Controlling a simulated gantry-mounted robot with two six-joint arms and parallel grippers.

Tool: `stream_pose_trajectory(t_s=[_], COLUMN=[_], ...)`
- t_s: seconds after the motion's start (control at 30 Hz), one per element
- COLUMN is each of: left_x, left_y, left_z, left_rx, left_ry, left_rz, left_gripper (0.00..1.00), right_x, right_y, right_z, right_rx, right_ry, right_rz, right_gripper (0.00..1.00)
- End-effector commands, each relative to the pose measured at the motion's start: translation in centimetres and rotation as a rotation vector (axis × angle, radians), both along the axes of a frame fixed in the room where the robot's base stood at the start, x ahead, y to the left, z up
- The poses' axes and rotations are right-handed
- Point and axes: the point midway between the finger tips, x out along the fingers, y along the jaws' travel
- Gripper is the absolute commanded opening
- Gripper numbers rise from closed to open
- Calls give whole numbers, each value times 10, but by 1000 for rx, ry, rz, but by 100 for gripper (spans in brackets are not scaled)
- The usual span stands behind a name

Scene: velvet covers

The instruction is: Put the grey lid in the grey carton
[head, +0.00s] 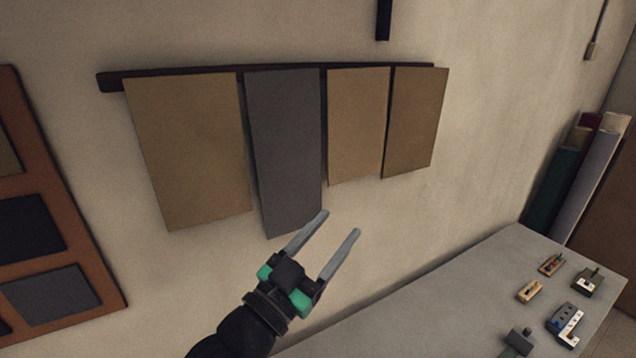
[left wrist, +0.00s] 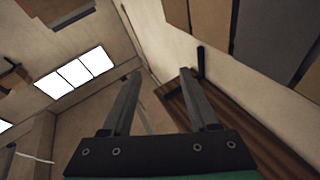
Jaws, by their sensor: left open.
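My left gripper (head: 340,222) is open and empty in front of the wall, overlapping the lower right corner of a hanging grey panel (head: 285,150) in the head view. In the left wrist view its two fingers (left wrist: 161,73) stand apart with nothing between them. The grey panel also shows at the upper right of the left wrist view (left wrist: 272,38). I cannot make out a grey lid or a grey carton in either view. My right gripper is not in view.
Tan panels (head: 190,150) hang beside the grey one from a dark rail (head: 112,83). An orange-brown frame (head: 88,232) is at the left. A grey tabletop (head: 450,300) at lower right holds several small items (head: 568,323). Rolls (head: 585,185) stand behind it.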

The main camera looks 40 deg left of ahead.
Motion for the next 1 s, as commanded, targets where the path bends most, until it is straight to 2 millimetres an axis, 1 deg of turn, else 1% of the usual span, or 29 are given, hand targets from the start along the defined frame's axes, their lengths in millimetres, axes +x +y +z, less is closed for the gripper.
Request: stream_pose_trajectory(t_s=[0.03, 0.07, 0.1, 0.2, 0.23, 0.3, 0.37, 0.6, 0.67, 0.8, 0.87, 0.9, 1.0], left_x=[-16, -27, -43, -81, -90, -105, -111, -111, -111, -110, -110, -110, -110], left_y=[-21, -31, -43, -63, -67, -72, -74, -73, -73, -73, -73, -73, -73], left_z=[56, 83, 115, 172, 183, 199, 205, 207, 213, 250, 261, 262, 256], left_rx=[-23, -41, -65, -121, -133, -154, -162, -164, -163, -162, -162, -162, -163], left_ry=[-130, -197, -280, -438, -471, -522, -541, -544, -543, -541, -541, -541, -541], left_rz=[-44, -69, -100, -168, -184, -209, -219, -219, -219, -218, -218, -218, -218], left_gripper=[60, 60, 60, 60, 60, 60, 60, 60, 60, 60, 60, 60, 60], right_x=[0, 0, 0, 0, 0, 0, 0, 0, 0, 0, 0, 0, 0], right_y=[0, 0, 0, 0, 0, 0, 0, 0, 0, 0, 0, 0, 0], right_z=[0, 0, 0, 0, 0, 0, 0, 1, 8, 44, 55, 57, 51], right_rx=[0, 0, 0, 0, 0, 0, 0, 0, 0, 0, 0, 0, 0], right_ry=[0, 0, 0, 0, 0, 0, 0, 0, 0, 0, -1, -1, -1], right_rz=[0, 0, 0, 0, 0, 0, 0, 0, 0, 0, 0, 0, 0], right_gripper=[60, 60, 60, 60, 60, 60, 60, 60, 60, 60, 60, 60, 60])
